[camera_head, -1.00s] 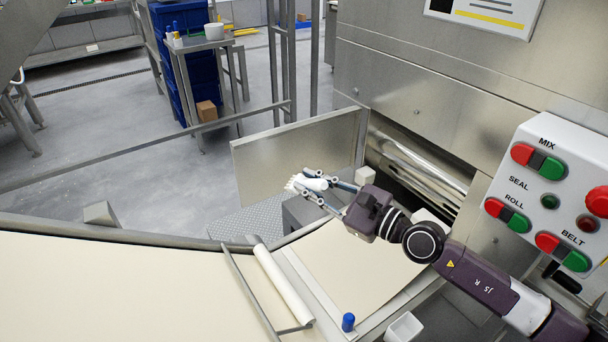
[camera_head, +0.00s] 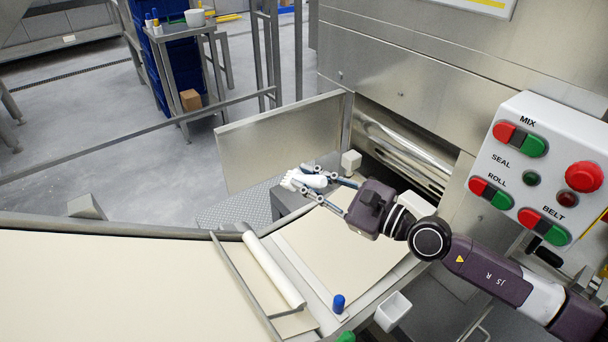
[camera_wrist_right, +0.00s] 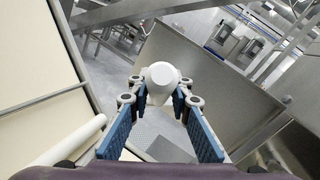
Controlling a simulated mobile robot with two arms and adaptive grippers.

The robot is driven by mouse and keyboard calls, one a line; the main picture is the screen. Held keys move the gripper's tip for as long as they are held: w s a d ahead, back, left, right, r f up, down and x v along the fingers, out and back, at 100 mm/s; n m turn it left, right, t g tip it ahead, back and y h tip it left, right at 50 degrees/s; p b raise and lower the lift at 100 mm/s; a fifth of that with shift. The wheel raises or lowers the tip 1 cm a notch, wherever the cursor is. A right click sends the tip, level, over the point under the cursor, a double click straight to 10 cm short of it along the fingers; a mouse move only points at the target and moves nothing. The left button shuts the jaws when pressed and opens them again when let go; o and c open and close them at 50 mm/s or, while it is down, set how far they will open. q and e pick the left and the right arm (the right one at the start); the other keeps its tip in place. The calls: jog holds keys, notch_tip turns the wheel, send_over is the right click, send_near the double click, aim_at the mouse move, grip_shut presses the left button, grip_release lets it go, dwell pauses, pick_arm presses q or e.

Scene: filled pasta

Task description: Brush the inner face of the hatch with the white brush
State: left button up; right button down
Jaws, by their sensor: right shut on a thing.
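The hatch (camera_head: 275,138) is a flat metal panel standing open at the left of the machine opening, its broad face toward me. It also shows behind the brush in the right wrist view (camera_wrist_right: 205,72). My right gripper (camera_head: 313,184) is shut on the white brush (camera_head: 317,181), in front of and below the hatch's lower edge as seen from the head. The brush's pale bristle end (camera_head: 289,181) points left. In the right wrist view the brush (camera_wrist_right: 160,76) shows its rounded white end between the fingers; a gap to the hatch cannot be judged. My left gripper is out of view.
Shiny rollers (camera_head: 400,148) lie inside the opening right of the hatch. A control panel (camera_head: 540,175) with red and green buttons is at the right. Pale dough sheets (camera_head: 100,290), a white roll (camera_head: 274,270) and a blue-capped item (camera_head: 338,303) are below the gripper.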

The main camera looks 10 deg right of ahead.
aim_at(292, 175)
dwell(0.4)
notch_tip(292, 175, up, 3)
jog(key=p, duration=0.3)
jog(key=shift+w, duration=0.1)
jog(key=shift+w+a+f+b, duration=0.15)
jog(key=shift+w+f+b, duration=0.05)
jog(key=shift+f+b, duration=0.2)
jog(key=shift+w+a+f+b, duration=0.15)
jog(key=shift+f+b, duration=0.15)
jog(key=shift+f, duration=0.2)
jog(key=shift+w+a+f, duration=0.15)
jog(key=shift+w+f, duration=0.55)
jog(key=shift+f, duration=0.2)
jog(key=shift+w+a+r, duration=0.1)
jog(key=shift+w+a, duration=0.1)
jog(key=shift+w, duration=0.45)
jog(key=w, duration=0.1)
jog(key=w+a, duration=0.1)
jog(key=shift+w, duration=0.3)
jog(key=shift+w+a, duration=0.3)
jog(key=shift+w, duration=0.5)
jog(key=shift+w+a+b, duration=0.15)
jog(key=shift+w+b, duration=0.2)
